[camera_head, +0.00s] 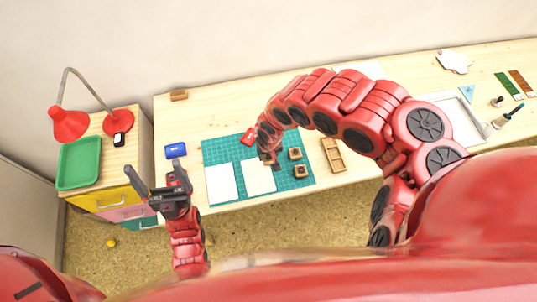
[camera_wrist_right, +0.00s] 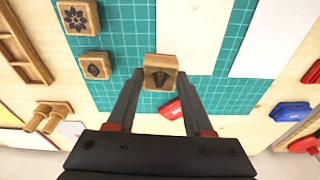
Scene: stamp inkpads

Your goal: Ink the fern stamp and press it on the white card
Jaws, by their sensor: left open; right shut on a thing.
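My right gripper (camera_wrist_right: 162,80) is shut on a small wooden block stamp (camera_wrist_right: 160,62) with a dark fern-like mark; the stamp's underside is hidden. In the head view my right gripper (camera_head: 268,160) is over the green mat, by the top edge of the right white card (camera_head: 260,178). Another white card (camera_head: 221,184) lies to its left. A red inkpad (camera_head: 248,138) lies at the mat's top edge, partly beside my right arm. A blue inkpad (camera_head: 175,150) lies left of the mat. My left gripper (camera_head: 156,182) is open and empty near the table's front left edge.
Two other wooden stamps (camera_head: 295,153) (camera_head: 300,170) stand on the right part of the green mat (camera_head: 215,151). A wooden compartment tray (camera_head: 333,155) lies right of the mat. A drawer cabinet with a green tray (camera_head: 79,163) and red lamp (camera_head: 69,124) stands at left.

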